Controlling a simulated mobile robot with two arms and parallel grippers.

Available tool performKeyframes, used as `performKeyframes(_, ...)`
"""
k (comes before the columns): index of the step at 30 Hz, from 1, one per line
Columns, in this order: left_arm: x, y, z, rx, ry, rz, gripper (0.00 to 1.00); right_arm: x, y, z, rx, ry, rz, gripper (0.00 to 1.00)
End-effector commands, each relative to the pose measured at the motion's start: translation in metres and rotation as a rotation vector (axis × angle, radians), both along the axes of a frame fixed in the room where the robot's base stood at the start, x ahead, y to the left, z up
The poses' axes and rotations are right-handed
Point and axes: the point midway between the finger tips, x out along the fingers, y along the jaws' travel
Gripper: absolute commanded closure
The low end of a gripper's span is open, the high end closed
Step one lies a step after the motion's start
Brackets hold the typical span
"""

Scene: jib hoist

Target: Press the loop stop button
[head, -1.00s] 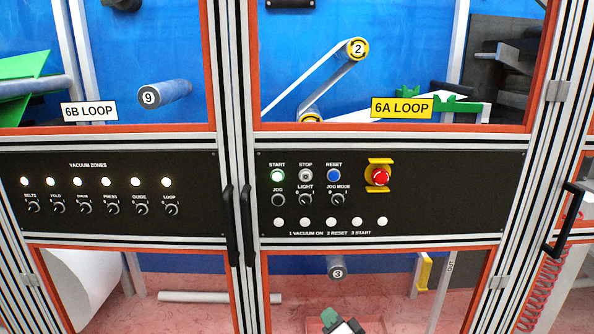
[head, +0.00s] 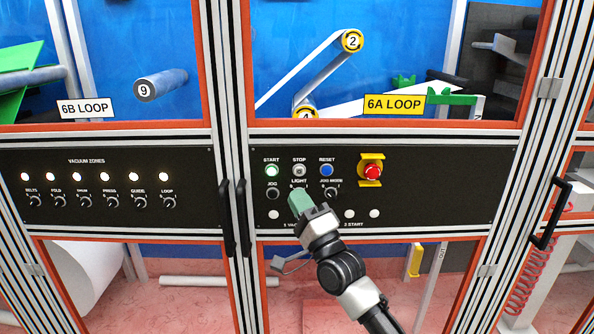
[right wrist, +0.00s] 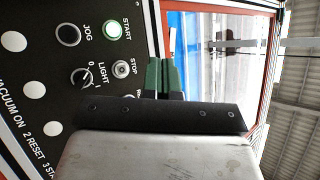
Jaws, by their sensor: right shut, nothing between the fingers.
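The stop button (head: 299,170) is a small grey button on the black control panel (head: 430,190), between the lit green-white start button (head: 271,170) and the blue reset button (head: 326,170). It also shows in the right wrist view (right wrist: 122,69), just left of the fingers. My right gripper (head: 299,194) is shut and empty, its green fingertips just below the stop button in the head view, over the light switch. In the right wrist view its green fingers (right wrist: 162,76) lie together. I cannot tell how far they are from the panel. My left gripper is not in view.
A red emergency button (head: 372,172) in a yellow guard sits right of reset. Black door handles (head: 242,216) stand out left of the panel. A vacuum zones panel (head: 100,190) is further left.

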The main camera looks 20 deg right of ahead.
Motion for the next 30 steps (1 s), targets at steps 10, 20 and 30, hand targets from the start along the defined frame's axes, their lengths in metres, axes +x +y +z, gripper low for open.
performKeyframes(10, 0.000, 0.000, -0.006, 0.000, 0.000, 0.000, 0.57, 0.006, -0.002, -0.003, -0.003, 0.001, -0.002, 1.00)
performKeyframes(20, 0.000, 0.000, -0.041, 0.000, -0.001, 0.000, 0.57, 0.048, -0.014, -0.006, -0.005, -0.002, -0.003, 1.00)
performKeyframes(30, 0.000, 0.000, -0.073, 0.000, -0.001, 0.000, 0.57, 0.080, -0.023, -0.004, -0.003, 0.000, -0.002, 1.00)
